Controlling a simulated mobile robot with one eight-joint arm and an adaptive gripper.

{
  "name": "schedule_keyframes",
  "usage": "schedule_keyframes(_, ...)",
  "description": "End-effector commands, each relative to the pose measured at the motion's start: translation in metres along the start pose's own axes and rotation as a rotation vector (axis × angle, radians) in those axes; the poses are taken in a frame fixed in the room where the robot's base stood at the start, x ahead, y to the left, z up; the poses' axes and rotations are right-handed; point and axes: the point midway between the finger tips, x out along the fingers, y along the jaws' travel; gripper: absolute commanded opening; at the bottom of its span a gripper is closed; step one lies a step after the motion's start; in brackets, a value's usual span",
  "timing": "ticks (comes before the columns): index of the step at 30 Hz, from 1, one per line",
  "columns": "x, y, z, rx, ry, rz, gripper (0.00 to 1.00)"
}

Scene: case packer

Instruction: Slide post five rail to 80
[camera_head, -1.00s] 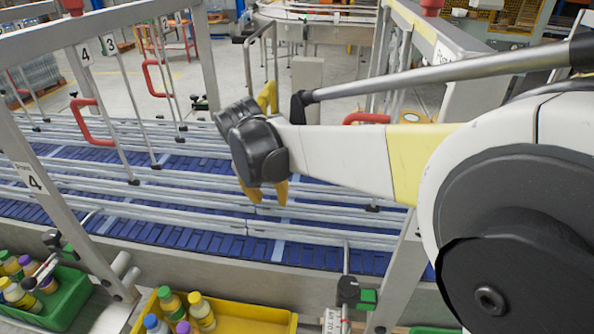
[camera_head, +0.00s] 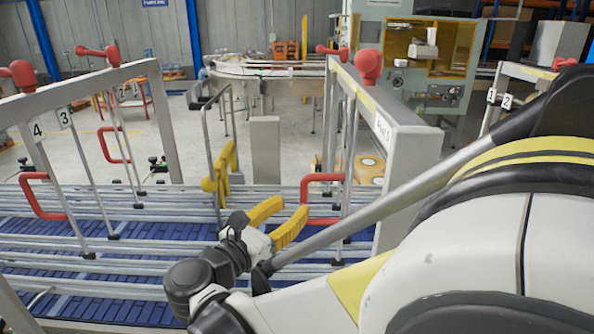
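The right-hand gantry frame (camera_head: 410,150) carries a label plate (camera_head: 383,131) whose text is too small to read surely; it may be post five. A red C-shaped handle (camera_head: 322,178) hangs on thin rods under this frame, above the conveyor rails. My gripper (camera_head: 294,207) has two yellow fingers spread apart with nothing visible between them. In the picture, the fingertips lie just left of the handle's lower part; I cannot tell if they touch it. Silver guide rails (camera_head: 150,238) run across the blue conveyor. No scale reading of 80 is legible.
A frame labelled 4 (camera_head: 37,130) with its own red handle (camera_head: 45,197) stands left. Red knobs (camera_head: 369,66) top the frames. A yellow bracket-like part (camera_head: 222,172) stands behind my gripper. A grey box (camera_head: 265,150) and open floor lie beyond the conveyor.

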Motion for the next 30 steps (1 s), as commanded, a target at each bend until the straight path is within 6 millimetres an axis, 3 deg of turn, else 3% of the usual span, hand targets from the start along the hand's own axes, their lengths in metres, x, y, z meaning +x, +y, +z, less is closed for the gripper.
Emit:
schedule_keyframes(3, 0.024, -0.001, 0.001, -0.001, 0.001, -0.004, 0.38)
schedule_keyframes(9, 0.049, 0.000, 0.000, -0.001, 0.001, -0.002, 0.38)
schedule_keyframes(20, 0.055, 0.000, 0.000, -0.001, 0.002, 0.001, 0.38)
schedule_keyframes(24, 0.055, 0.000, 0.000, -0.001, 0.002, 0.000, 0.00)
schedule_keyframes(30, 0.054, 0.000, -0.001, -0.001, 0.002, 0.001, 0.00)
